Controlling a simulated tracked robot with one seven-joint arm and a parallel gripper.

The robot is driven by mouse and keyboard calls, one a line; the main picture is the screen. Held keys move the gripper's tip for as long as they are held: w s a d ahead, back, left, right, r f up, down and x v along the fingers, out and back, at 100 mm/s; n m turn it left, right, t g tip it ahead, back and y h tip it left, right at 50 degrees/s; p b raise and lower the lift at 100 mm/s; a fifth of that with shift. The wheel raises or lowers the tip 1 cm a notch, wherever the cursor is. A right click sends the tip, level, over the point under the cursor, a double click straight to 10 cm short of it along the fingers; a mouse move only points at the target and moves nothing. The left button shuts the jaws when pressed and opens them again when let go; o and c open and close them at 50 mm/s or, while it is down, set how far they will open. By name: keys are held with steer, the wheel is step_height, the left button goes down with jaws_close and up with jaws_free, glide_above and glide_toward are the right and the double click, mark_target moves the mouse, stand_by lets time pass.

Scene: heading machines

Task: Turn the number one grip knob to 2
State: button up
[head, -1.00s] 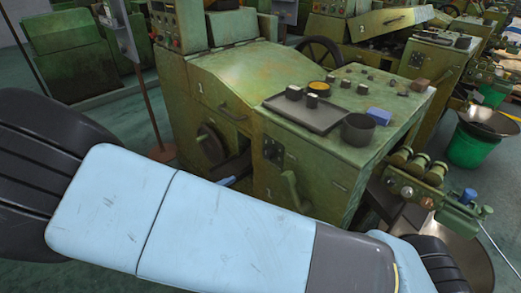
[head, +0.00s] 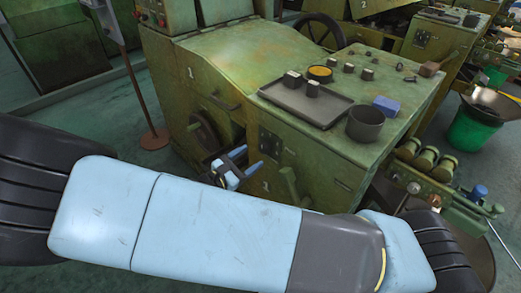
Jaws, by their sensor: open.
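The green machine marked 1 (head: 191,72) stands in the middle of the head view. On its front is a small dark control panel (head: 271,146) with small fittings; I cannot tell which is the grip knob or read its setting. My gripper (head: 249,157), with blue fingers, shows above my arm, in front of the machine and a little left of and below the panel. It is open, with nothing seen between the fingers. It appears apart from the panel, though depth is hard to judge. A green lever handle (head: 289,186) is right of it.
The machine's top holds a dark tray (head: 306,104), a dark cup (head: 365,123) and a blue block (head: 386,106). A green bucket (head: 473,133) stands at right. My arm crosses the lower view.

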mark_target(262, 150)
steer(key=shift+x, duration=2.95)
steer(key=shift+c, duration=0.4)
steer(key=c, duration=1)
steer(key=shift+o, duration=0.2)
steer(key=shift+n, duration=0.3)
steer(key=n, duration=1.1)
steer(key=shift+s+d, duration=0.1)
